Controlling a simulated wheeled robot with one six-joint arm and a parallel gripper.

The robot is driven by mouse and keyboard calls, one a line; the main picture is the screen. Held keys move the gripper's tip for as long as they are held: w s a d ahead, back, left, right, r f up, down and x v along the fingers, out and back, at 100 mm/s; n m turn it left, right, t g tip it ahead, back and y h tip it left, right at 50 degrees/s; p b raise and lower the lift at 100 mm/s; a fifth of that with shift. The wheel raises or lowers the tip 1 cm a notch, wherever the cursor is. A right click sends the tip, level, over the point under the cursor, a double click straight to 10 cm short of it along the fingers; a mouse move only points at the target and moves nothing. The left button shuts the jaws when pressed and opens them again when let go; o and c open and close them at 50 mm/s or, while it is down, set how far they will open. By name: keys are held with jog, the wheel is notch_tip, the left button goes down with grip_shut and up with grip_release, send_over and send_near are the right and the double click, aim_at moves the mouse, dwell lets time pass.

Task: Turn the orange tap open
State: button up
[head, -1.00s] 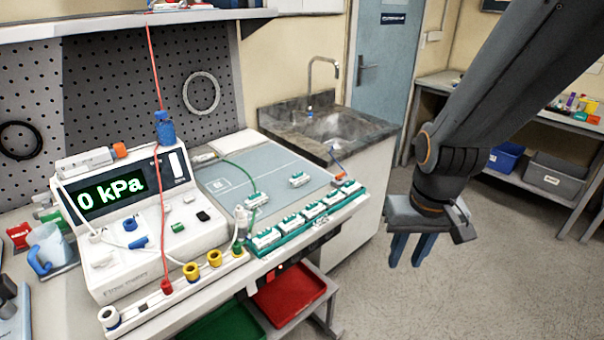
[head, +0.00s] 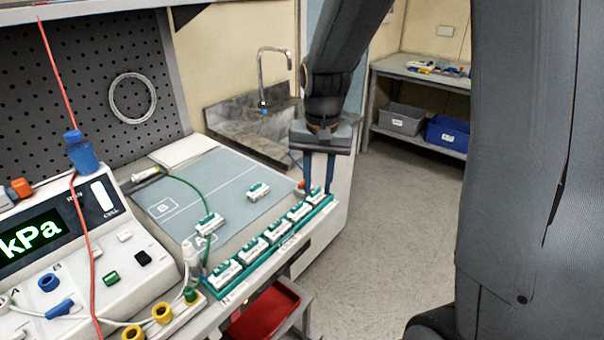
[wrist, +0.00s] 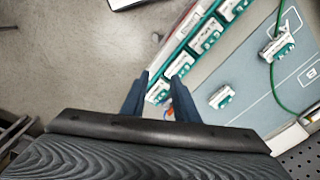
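A small orange part (head: 300,184), with a blue tube by it, shows at the far right end of the teal rack; it is too small to tell whether it is the tap or how it is turned. A bit of orange also shows near my fingers in the wrist view (wrist: 170,113). The fingers also show in the wrist view (wrist: 161,76). A second orange piece (head: 21,187) sits at the pump's left top.
The teal rack (head: 262,262) holds several white-and-green modules along the bench's front edge. Two more lie on the grey mat (head: 225,178). The pump box (head: 125,275) stands left. A sink (head: 250,128) is behind, and a red tray (head: 262,310) below. Open floor lies right.

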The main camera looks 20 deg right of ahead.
jog(key=w+m, duration=0.2)
jog(key=w, duration=0.2)
jog(key=w+m, duration=0.1)
jog(key=w, duration=0.3)
jog(key=w+m, duration=0.2)
jog(key=w, duration=0.2)
jog(key=shift+w+r+m+g, duration=0.2)
jog(key=shift+r+m+g, duration=0.1)
jog(key=shift+r+g, duration=0.1)
jog(key=shift+f+p, duration=0.8)
jog(key=shift+f, duration=3.05)
grip_shut()
